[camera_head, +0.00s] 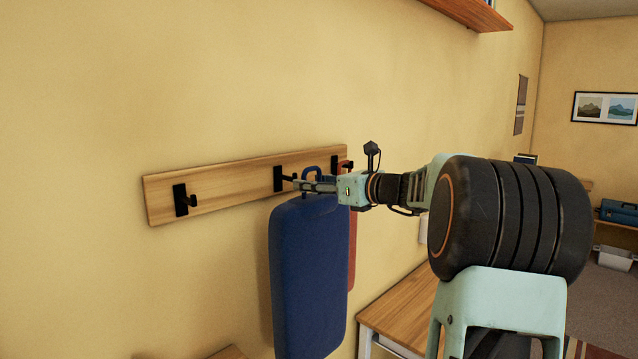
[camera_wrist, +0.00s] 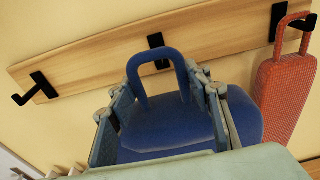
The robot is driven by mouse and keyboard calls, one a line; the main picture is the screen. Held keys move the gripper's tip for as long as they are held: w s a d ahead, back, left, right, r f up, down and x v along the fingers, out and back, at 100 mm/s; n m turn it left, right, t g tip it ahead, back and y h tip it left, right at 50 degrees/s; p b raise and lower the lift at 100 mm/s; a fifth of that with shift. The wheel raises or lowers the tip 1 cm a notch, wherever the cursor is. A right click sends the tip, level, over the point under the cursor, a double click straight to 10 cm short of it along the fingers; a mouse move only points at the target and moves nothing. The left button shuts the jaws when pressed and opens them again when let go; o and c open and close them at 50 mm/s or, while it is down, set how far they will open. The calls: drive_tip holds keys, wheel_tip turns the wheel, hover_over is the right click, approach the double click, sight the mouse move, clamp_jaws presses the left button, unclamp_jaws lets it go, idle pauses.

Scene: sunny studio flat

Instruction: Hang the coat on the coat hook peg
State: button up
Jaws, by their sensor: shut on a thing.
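The coat is a blue padded slab (camera_head: 308,275) with a blue loop (camera_head: 312,171) on top. My gripper (camera_head: 315,186) is shut on the coat just below the loop and holds it upright close to the wall. In the wrist view the coat (camera_wrist: 165,130) sits between the fingers, and its loop (camera_wrist: 155,52) overlaps the black middle hook (camera_wrist: 156,40). The middle hook (camera_head: 279,179) is just left of the loop in the head view. I cannot tell whether the loop is around its peg.
A wooden rack board (camera_head: 235,181) on the yellow wall carries the hooks. The left hook (camera_head: 182,200) is empty. A red coat (camera_wrist: 285,95) hangs at the right hook (camera_wrist: 278,20), partly behind the blue one in the head view. A wooden table (camera_head: 400,310) stands below right.

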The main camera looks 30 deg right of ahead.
sight(296, 175)
drive_tip(key=shift+r+p+x, duration=0.25)
drive_tip(key=shift+p+x, duration=0.2)
drive_tip(key=shift+x, duration=0.85)
drive_tip(key=shift+r+p+x, duration=0.3)
drive_tip(key=shift+p+x, duration=0.15)
drive_tip(key=shift+x, duration=0.85)
drive_tip(key=shift+r+p+x, duration=0.25)
drive_tip(key=shift+p+x, duration=0.2)
drive_tip(key=shift+x, duration=0.9)
drive_tip(key=shift+a, duration=0.1)
drive_tip(key=shift+f+b, duration=1.2)
drive_tip(key=shift+f, duration=0.25)
drive_tip(key=o, duration=1.6)
drive_tip(key=shift+s, duration=0.15)
drive_tip(key=shift+f, duration=0.15)
